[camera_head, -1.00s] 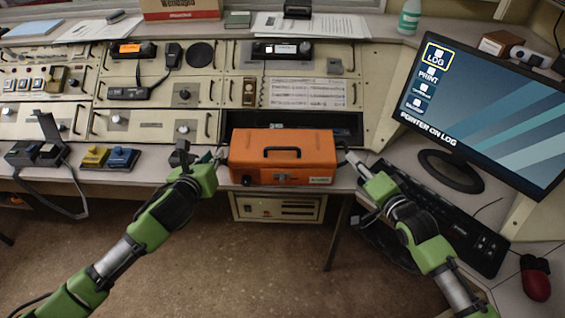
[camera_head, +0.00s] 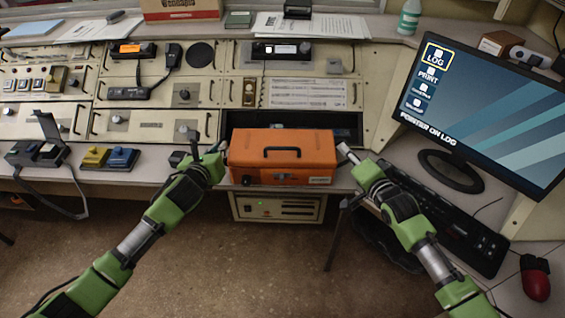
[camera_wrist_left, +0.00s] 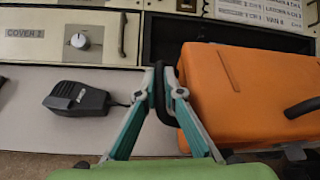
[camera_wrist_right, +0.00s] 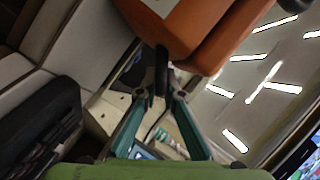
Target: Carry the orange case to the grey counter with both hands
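The orange case (camera_head: 282,155) sits level at the front ledge of the console, its top handle folded flat. A black side handle stands at each end of it. My left gripper (camera_head: 224,148) is at the case's left end; in the left wrist view its fingers (camera_wrist_left: 160,85) are closed around the black side handle. My right gripper (camera_head: 343,149) is at the right end; in the right wrist view its fingers (camera_wrist_right: 160,82) close around the other side handle. The underside of the case is hidden in the head view. I cannot tell which surface is the grey counter.
A dark open recess (camera_head: 345,126) lies behind the case. To the right are a monitor (camera_head: 480,110), a keyboard (camera_head: 450,225) and a red mouse (camera_head: 535,278). To the left are yellow (camera_head: 95,157) and blue (camera_head: 122,158) pedals. Open brown floor (camera_head: 240,270) lies in front.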

